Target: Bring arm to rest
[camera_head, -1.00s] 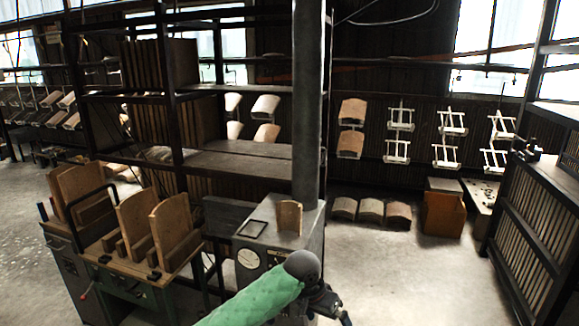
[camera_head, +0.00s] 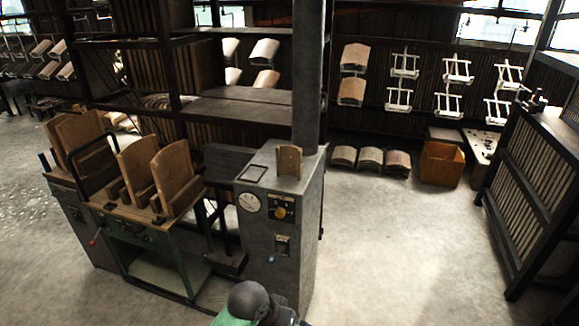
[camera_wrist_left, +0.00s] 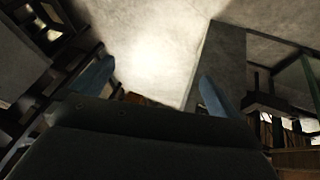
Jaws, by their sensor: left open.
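In the left wrist view, my left gripper (camera_wrist_left: 155,87) has its two bluish fingers spread wide apart. Nothing is between them, and pale floor and a grey cabinet side show beyond. In the head view, only a dark rounded joint and a bit of green sleeve of my arm show at the bottom edge. The gripper fingers are cut off there. My right gripper is in neither view.
A grey control cabinet (camera_head: 276,215) with a post stands ahead. A green-framed bench (camera_head: 140,215) with curved wooden boards is at its left. Shelving is behind. An orange-brown box (camera_head: 441,164) and a slatted rack (camera_head: 530,190) are at right. The floor (camera_head: 400,250) between is clear.

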